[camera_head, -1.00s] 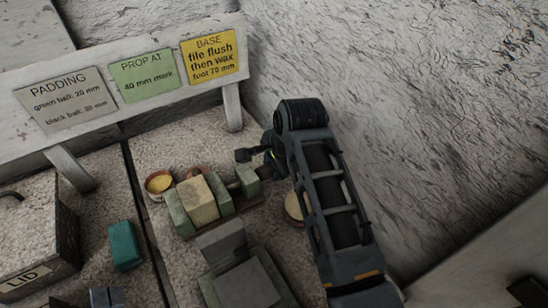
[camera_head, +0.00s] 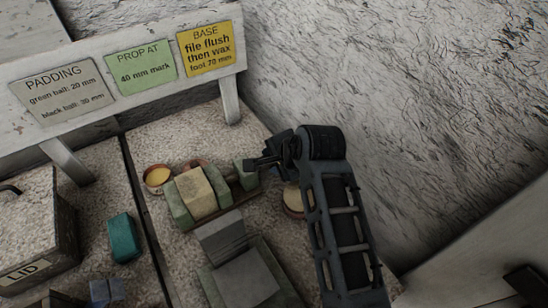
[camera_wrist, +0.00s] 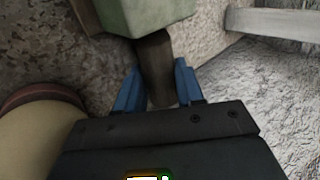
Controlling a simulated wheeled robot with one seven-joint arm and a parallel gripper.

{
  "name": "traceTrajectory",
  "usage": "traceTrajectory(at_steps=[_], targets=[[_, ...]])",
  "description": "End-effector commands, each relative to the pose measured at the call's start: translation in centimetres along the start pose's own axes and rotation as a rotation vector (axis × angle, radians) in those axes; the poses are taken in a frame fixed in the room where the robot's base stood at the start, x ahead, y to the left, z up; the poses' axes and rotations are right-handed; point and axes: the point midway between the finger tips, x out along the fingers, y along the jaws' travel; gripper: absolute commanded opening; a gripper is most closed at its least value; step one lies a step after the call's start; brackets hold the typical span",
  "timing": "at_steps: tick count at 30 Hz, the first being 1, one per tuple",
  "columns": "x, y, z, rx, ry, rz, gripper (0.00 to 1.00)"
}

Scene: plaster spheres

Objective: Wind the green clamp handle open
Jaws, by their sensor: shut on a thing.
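The green clamp (camera_head: 180,212) lies on the speckled bench with a beige block (camera_head: 198,193) between its jaws. Its green end block (camera_head: 245,174) is at the right, and shows at the top of the wrist view (camera_wrist: 143,15). A dark, round clamp handle (camera_wrist: 155,62) sticks out from this block toward me. My gripper (camera_wrist: 157,88) is shut on the handle, with one blue finger on each side of it. In the head view my gripper (camera_head: 262,164) is at the right end of the clamp, and the handle is mostly hidden there.
A bowl with yellow contents (camera_head: 157,177) is left of the clamp. A grey stepped block (camera_head: 228,240) stands in front. A sign board (camera_head: 130,65) and rough white wall (camera_head: 400,100) are behind.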

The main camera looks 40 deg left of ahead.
Motion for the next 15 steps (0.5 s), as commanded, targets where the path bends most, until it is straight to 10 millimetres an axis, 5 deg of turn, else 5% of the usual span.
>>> traceTrajectory(at_steps=[1, 2, 3, 9, 15], targets=[[0.03, 0.06, 0.06, 0.000, -0.001, 0.002, 0.07], [0.03, 0.06, 0.06, 0.000, -0.002, 0.002, 0.39], [0.03, 0.06, 0.06, 0.000, -0.001, 0.002, 0.43], [0.03, 0.04, 0.04, 0.000, -0.001, 0.002, 0.62], [0.02, 0.03, 0.03, 0.000, -0.001, 0.002, 0.63]])
